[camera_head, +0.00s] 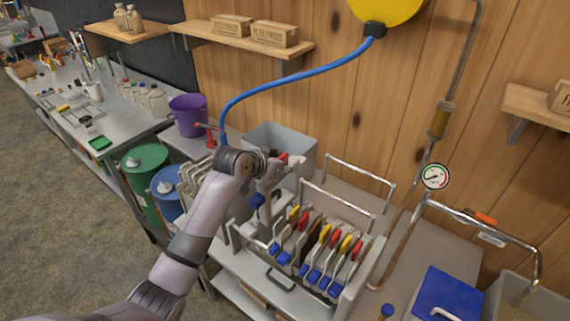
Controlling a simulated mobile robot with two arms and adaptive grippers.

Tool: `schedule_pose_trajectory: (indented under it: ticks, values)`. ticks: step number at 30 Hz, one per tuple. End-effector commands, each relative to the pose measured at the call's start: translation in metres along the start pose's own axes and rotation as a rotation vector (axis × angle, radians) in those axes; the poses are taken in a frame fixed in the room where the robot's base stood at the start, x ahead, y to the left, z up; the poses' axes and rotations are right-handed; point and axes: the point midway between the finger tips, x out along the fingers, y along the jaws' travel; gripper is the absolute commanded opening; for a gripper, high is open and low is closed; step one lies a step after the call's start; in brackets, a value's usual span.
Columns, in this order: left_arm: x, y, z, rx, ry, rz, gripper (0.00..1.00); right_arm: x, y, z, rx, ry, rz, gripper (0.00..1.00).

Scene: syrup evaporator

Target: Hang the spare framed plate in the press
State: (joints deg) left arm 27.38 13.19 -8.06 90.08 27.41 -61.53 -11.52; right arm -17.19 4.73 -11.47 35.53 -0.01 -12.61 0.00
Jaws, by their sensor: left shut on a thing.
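The press (352,285) is a metal rack at the centre right with bent pipe rails. Several framed plates (322,252) hang in it side by side, with yellow and red tabs at the far ends and blue ones at the near ends. My left gripper (284,172) is left of and above the press, shut on what seems to be the spare framed plate. A blue tab (257,201) shows below the gripper and a red one beyond it. My wrist hides most of the held thing. My right gripper is out of view.
A grey bin (262,134) stands behind my gripper, with a purple bucket (188,115) to its left. A blue hose (290,80) arches over the gripper. A pressure gauge (435,176) and pipes stand right of the press. Green (146,180) and blue drums stand at left.

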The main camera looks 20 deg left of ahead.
Motion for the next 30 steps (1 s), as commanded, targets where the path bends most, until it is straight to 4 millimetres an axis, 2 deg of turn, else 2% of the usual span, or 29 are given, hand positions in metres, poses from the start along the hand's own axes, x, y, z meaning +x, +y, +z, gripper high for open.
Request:
schedule_pose_trajectory:
  ticks: [3,30]
  values:
    - [0.009,0.0,0.012,0.0,0.003,0.0,0.0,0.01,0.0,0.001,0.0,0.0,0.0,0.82]
    - [0.06,-0.001,0.084,0.001,0.003,-0.001,0.0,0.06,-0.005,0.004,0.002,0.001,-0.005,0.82]
